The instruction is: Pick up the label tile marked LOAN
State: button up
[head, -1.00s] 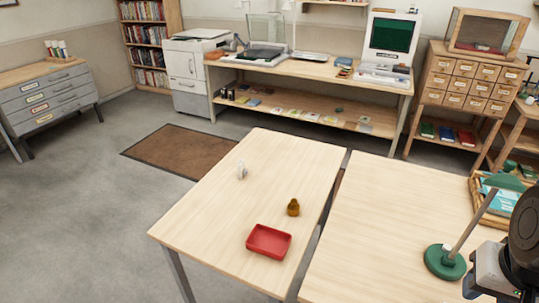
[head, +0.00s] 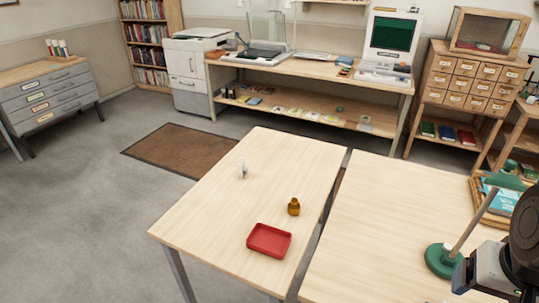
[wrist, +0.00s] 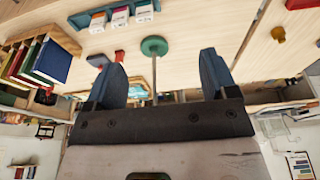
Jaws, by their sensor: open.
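My gripper (wrist: 161,55) is open, with its two blue fingers apart and nothing visible between them. In the head view only part of my wrist shows at the lower right edge. Several small upright pieces with white faces and coloured tops (wrist: 120,17) stand in a row at the top of the wrist view, beyond the fingers. Their lettering is too small to read, so I cannot tell whether one is the LOAN tile. In the head view a small whitish object (head: 243,170) stands on the left table (head: 205,215); its marking is unreadable too.
A green-based stand with a thin rod (head: 440,259) is beside my wrist; its green disc (wrist: 154,46) shows between the fingers.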

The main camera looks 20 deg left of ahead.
dwell(0.3)
jog(key=w+a+m+g+y, duration=0.3)
jog(key=w+a+y, duration=0.2)
jog(key=w+a, duration=0.95)
jog(key=m+g+y, duration=0.4)
jog(key=m+y, duration=0.4)
jog(key=y, duration=0.1)
send_over(243, 163)
jog(key=s+d, duration=0.2)
jog(key=d, duration=0.8)
jog(key=s+d, duration=0.2)
jog(key=d, duration=0.7)
notch_tip(243, 163, down, 14)
jog(key=w+a+f+m+y, duration=0.1)
jog(key=a+f, duration=0.3)
jog(key=w+a+f+m+y, duration=0.1)
jog(key=w+a+f, duration=0.1)
jog(key=a+f, duration=0.2)
jog(key=w+a+f+m+y, duration=0.1)
jog(key=w+a+f+m, duration=0.1)
jog(key=a+f, duration=0.2)
jog(key=shift+a+f+t+y, duration=0.3)
jog(key=shift+a, duration=0.45)
jog(key=shift+a+f, duration=0.3)
jog(key=shift+f, duration=0.05)
jog(key=shift+x, duration=1.25)
